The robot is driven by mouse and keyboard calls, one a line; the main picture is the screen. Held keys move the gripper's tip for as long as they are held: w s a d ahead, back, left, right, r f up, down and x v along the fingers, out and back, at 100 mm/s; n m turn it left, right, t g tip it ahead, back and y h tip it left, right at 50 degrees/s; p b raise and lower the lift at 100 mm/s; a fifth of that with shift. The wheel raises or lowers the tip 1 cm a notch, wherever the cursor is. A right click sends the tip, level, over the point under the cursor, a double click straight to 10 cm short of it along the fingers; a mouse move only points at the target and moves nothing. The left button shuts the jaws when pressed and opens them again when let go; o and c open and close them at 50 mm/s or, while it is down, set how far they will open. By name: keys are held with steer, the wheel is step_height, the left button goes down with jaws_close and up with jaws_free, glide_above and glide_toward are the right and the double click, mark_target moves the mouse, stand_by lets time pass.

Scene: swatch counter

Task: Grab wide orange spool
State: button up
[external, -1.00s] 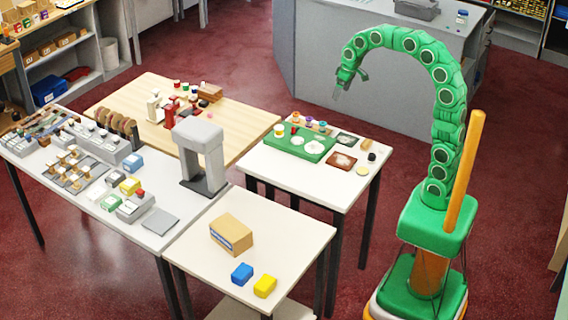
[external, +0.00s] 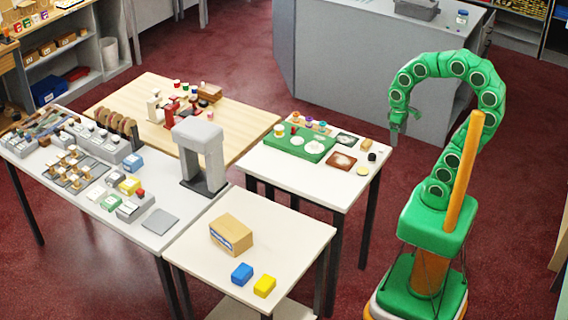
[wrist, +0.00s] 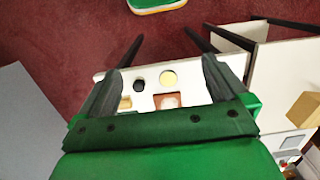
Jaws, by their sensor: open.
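Several small coloured spools (external: 309,121) stand in a row along the back edge of the green mat (external: 288,145) on the small white table. Orange shows among them, but they are too small to tell which is the wide orange spool. My gripper (external: 394,140) hangs to the right of this table, above its height, pointing down, with nothing in it. In the wrist view my gripper (wrist: 162,65) has its two dark fingers spread wide, with the table's end beyond them. No orange spool shows in the wrist view.
Near the table's right end are a black round item (external: 372,156), a pale yellow disc (external: 362,171), a tan block (external: 366,145) and a reddish-brown tray (external: 341,160). A front table holds a cardboard box (external: 231,234), a blue block (external: 242,273) and a yellow block (external: 265,286).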

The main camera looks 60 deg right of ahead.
steer(key=shift+g, duration=0.3)
steer(key=s, duration=0.1)
steer(key=s+f, duration=0.1)
steer(key=s, duration=0.3)
steer(key=shift+s+a+f, duration=0.1)
steer(key=shift+s+f, duration=0.15)
steer(key=shift+f, duration=0.15)
steer(key=c, duration=0.8)
steer(key=shift+c, duration=0.2)
